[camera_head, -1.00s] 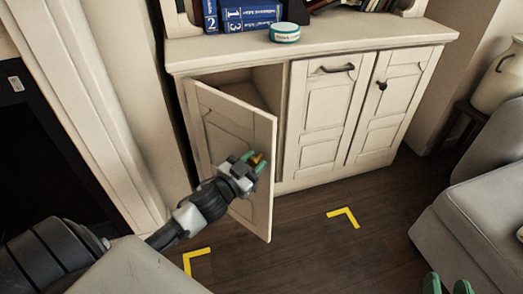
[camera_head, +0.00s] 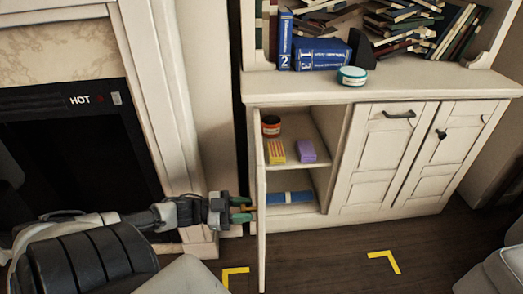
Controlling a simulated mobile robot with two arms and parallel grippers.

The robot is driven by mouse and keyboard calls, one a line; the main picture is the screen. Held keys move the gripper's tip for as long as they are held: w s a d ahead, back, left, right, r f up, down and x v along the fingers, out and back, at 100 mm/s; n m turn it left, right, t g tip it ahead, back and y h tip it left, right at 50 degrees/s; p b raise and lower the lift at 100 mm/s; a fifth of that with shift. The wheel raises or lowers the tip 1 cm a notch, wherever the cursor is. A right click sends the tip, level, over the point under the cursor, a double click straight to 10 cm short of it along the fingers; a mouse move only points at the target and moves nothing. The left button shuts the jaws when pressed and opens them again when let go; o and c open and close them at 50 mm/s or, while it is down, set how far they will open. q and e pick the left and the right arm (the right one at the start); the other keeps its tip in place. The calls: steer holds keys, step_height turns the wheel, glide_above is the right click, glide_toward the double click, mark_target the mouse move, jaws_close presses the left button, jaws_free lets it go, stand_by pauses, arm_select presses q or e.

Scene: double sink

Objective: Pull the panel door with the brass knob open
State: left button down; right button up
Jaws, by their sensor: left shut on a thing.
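The panel door (camera_head: 261,225) of the cream cabinet stands swung far out and shows nearly edge-on. My left gripper (camera_head: 243,209) is on the door's left side, at its outer face. Its green-tipped fingers are shut on the brass knob (camera_head: 249,208), of which only a small orange-brown bit shows between them. My right gripper is not in view.
The open compartment holds a red-and-dark tin (camera_head: 271,126), a yellow box (camera_head: 276,152), a purple box (camera_head: 306,151) and a blue book (camera_head: 289,197). A fireplace (camera_head: 70,150) stands close on the left. Yellow floor marks (camera_head: 384,259) lie on bare floor in front.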

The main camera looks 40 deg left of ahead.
arm_select(q)
steer(key=shift+s+a+m+g+h, duration=0.65)
steer(key=shift+s+a, duration=0.3)
steer(key=shift+a, duration=0.3)
steer(key=c, duration=0.8)
jaws_free()
steer(key=shift+a, duration=0.1)
steer(key=p+v, duration=0.1)
steer(key=v, duration=0.9)
steer(key=shift+s+a+p, duration=0.25)
steer(key=shift+p, duration=0.15)
